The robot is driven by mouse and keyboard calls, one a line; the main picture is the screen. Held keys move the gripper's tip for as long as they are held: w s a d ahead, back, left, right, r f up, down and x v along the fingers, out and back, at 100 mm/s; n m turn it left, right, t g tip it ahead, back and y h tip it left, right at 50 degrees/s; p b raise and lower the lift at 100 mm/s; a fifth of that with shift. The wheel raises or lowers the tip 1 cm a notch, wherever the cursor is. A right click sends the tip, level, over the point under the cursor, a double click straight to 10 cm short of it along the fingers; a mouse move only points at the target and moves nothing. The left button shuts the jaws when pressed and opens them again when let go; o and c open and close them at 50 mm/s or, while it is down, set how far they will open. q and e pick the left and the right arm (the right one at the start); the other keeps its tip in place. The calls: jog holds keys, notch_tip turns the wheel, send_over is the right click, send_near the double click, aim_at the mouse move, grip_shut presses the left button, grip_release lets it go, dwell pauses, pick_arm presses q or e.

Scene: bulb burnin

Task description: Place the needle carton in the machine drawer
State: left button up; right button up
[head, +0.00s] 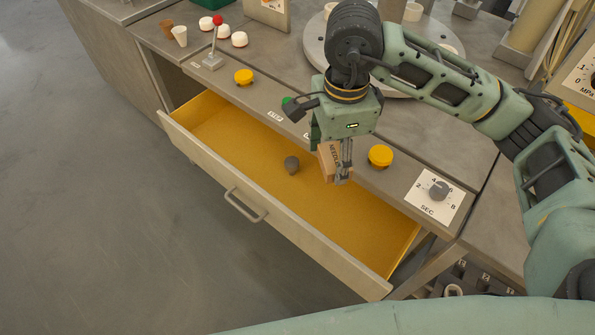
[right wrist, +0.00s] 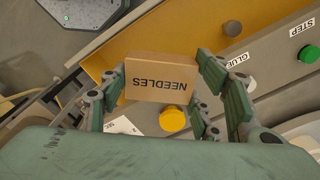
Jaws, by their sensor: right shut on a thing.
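The needle carton (head: 328,160) is a small brown box marked NEEDLES. It shows close up in the right wrist view (right wrist: 158,78). My right gripper (head: 340,172) is shut on it, with fingers on both sides of the carton. In the head view the carton is over the back right part of the open drawer; I cannot tell its exact height above the floor of the drawer. The machine drawer (head: 223,188) is pulled out, with a yellow inside and a grey front with a handle. My left gripper is not in view.
A small dark grey piece (head: 292,165) is in the drawer. A yellow button (head: 380,155), a dial (head: 438,190), another yellow button (head: 243,76) and a red-topped lever (head: 213,45) are on the panel behind. The left part of the drawer is bare.

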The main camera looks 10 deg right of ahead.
jog(key=shift+w+a+f+m, duration=0.1)
jog(key=shift+a+f+m, duration=0.1)
jog(key=shift+m, duration=0.3)
jog(key=shift+f, duration=0.2)
jog(key=p, duration=0.2)
send_over(322, 227)
notch_tip(322, 227, down, 22)
jog(key=shift+f, duration=0.1)
notch_tip(322, 227, down, 5)
jog(key=shift+f, duration=0.15)
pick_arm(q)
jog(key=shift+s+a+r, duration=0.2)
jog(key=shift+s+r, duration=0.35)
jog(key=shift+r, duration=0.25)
pick_arm(e)
jog(key=shift+f, duration=0.2)
jog(key=o, duration=1.1)
jog(key=shift+c, duration=0.2)
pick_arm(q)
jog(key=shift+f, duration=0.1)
pick_arm(e)
jog(key=shift+r, duration=0.1)
